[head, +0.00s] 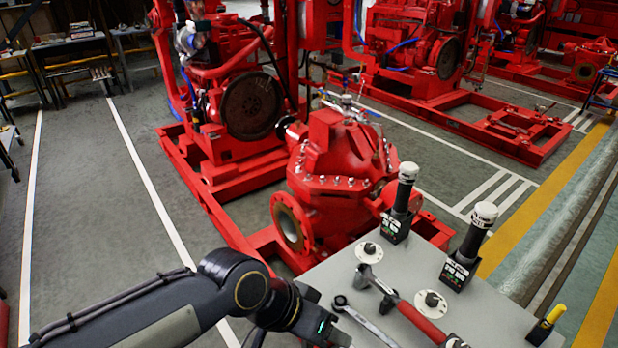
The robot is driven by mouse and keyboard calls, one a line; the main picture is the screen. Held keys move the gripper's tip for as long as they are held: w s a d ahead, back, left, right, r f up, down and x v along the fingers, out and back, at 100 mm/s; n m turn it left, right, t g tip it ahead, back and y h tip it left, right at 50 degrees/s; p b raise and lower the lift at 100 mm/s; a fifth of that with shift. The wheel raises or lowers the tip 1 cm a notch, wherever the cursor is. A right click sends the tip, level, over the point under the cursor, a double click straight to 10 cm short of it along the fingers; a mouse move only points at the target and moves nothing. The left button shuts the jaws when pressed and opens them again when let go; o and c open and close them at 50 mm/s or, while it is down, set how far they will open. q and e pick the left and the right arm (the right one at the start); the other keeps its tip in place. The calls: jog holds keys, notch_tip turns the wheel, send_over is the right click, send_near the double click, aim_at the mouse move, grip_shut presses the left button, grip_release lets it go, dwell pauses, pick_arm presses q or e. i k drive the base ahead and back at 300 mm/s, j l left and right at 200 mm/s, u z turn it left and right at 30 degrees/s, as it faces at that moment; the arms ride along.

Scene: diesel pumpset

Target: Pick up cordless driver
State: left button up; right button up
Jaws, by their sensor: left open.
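Two similar upright tools stand on the grey table (330,275), each with a black body, a white top and a block-like base; they look like cordless drivers. One cordless driver (402,200) is near the table's far edge. The other cordless driver (470,245) is nearer, to its right. My left gripper (318,330) is at the table's left edge, left of both drivers and apart from them. It is open; its fingertips are hard to make out. My right gripper is not in view.
A red-handled ratchet (415,318), a metal wrench (362,322) and two round discs (369,251) (431,303) lie between my left gripper and the drivers. A yellow-topped tool (549,322) is at the right. A red pump (335,175) stands just behind the table.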

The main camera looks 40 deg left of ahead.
aim_at(484, 215)
jog(key=j+z, duration=1.1)
jog(key=z, duration=0.15)
